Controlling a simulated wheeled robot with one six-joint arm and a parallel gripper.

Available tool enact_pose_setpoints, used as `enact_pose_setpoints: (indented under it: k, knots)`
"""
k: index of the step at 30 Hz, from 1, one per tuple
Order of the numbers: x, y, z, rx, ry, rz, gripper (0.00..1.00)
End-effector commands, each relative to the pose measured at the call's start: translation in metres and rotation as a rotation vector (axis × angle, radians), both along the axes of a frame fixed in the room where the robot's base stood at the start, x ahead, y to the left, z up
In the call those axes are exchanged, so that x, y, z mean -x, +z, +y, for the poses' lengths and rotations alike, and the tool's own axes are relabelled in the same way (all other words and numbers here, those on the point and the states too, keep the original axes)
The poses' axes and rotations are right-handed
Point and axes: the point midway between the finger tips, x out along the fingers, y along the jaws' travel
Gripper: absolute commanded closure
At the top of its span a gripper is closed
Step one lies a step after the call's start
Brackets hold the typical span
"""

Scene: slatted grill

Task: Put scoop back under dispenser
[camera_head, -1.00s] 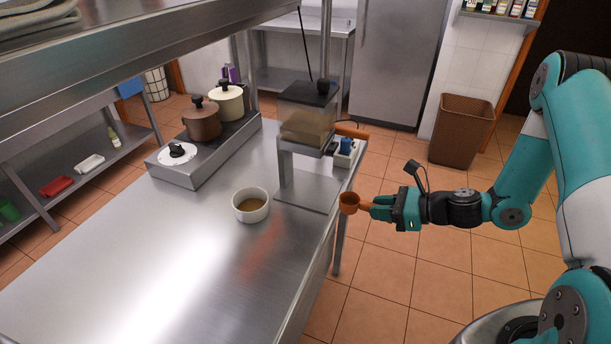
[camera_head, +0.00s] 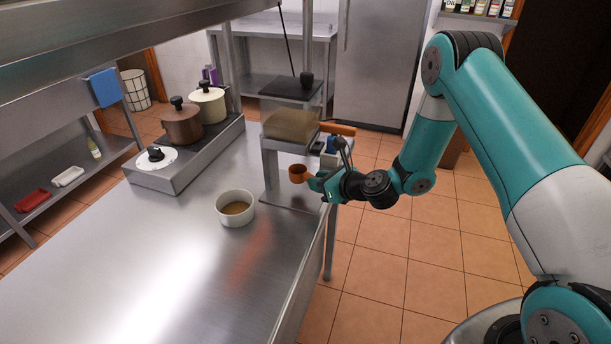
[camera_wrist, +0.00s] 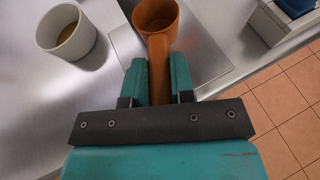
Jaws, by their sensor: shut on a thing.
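My gripper (camera_head: 317,183) is shut on the handle of an orange-brown scoop (camera_head: 297,174). In the wrist view the scoop (camera_wrist: 156,18) points away from my gripper (camera_wrist: 158,82), cup opening up. The dispenser (camera_head: 289,127) stands at the counter's right edge, with a clear bin and a dark lid (camera_head: 285,90). In the head view the scoop appears just below the bin, in front of the stand, above its metal base plate (camera_head: 290,196). How far under the outlet the cup sits, I cannot tell.
A white bowl (camera_head: 234,208) with brown contents is left of the dispenser on the steel counter (camera_head: 150,265). A brown pot (camera_head: 182,124) and a cream pot (camera_head: 207,103) stand on the stove behind. A blue-and-white item (camera_head: 331,147) is right of the dispenser. The front counter is clear.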

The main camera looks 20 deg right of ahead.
Motion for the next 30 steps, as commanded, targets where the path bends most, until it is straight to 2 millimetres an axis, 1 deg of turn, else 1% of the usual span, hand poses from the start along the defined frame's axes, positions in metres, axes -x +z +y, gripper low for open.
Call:
enact_pose_setpoints:
  k: [1,3,7,11,12,15,18,30]
  knots:
    - [-0.010,0.005,0.008,0.002,0.006,-0.002,1.00]
    - [-0.021,0.004,0.014,0.001,0.004,-0.002,1.00]
    - [-0.032,0.000,0.019,0.000,0.002,0.001,1.00]
    - [-0.042,0.002,0.027,-0.001,0.002,0.000,1.00]
    - [-0.040,-0.007,0.025,-0.002,-0.001,0.007,1.00]
    - [-0.040,-0.022,0.024,-0.001,-0.001,0.008,1.00]
    - [-0.040,-0.032,0.024,-0.002,-0.001,0.005,1.00]
    - [-0.040,-0.040,0.024,-0.002,0.000,0.003,1.00]
